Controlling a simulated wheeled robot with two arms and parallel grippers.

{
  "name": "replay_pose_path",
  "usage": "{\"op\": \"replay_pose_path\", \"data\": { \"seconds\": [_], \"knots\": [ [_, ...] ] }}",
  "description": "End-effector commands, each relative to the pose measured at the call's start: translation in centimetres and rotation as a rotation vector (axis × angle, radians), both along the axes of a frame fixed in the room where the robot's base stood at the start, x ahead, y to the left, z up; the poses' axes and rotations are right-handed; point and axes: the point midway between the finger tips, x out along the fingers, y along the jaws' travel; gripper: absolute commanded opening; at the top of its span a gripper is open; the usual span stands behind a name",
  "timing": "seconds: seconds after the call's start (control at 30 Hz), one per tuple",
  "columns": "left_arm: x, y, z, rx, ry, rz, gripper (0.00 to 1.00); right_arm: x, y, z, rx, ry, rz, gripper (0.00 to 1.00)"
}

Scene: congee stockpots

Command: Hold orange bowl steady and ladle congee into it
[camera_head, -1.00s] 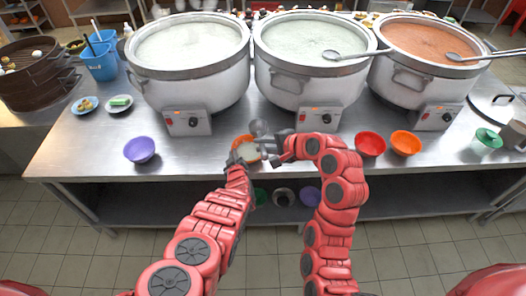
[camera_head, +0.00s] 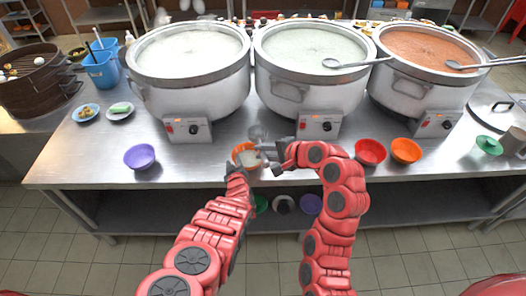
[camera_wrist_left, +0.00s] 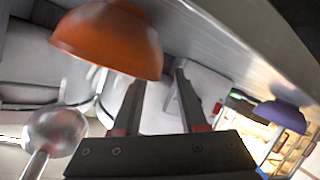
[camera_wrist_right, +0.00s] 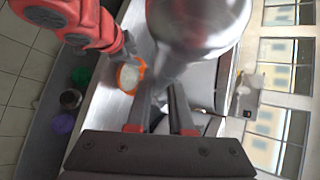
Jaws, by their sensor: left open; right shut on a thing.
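An orange bowl (camera_head: 246,155) with pale congee sits near the counter's front edge, in front of the middle pot. It shows in the left wrist view (camera_wrist_left: 108,42) and the right wrist view (camera_wrist_right: 130,76). My left gripper (camera_wrist_left: 160,78) is open close beside the bowl; I cannot tell whether the fingers touch it. My right gripper (camera_wrist_right: 161,88) is shut on a metal ladle, just right of the bowl. The ladle's head (camera_wrist_right: 196,22) is large and blurred in the right wrist view and also shows in the left wrist view (camera_wrist_left: 56,130). The ladle's contents are hidden.
Three pots stand behind: two pale (camera_head: 190,85) (camera_head: 312,85) and one orange-red (camera_head: 420,80). Spare ladles (camera_head: 345,64) rest on two rims. A purple bowl (camera_head: 139,157) stands left; red (camera_head: 370,152), second orange (camera_head: 405,150) and green (camera_head: 489,145) bowls stand right.

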Motion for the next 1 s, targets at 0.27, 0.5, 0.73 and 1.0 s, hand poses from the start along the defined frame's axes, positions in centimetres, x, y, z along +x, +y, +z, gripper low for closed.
{"op": "replay_pose_path", "data": {
  "seconds": [0.27,0.5,0.73,1.0],
  "knots": [
    [-0.4,0.0,0.2,0.002,0.002,0.002,0.42,0.0,0.0,0.4,0.000,-0.001,0.000,0.00],
    [-2.4,-0.4,1.2,0.002,0.004,0.000,0.42,0.0,0.0,1.9,0.000,-0.001,0.000,0.00],
    [-4.9,-0.9,1.9,0.000,0.002,0.001,0.42,0.0,0.0,2.2,0.000,-0.001,0.000,0.00],
    [-8.8,-1.5,4.0,0.003,0.003,-0.004,0.42,0.0,0.0,6.8,0.000,-0.001,0.000,0.00]
  ]
}}
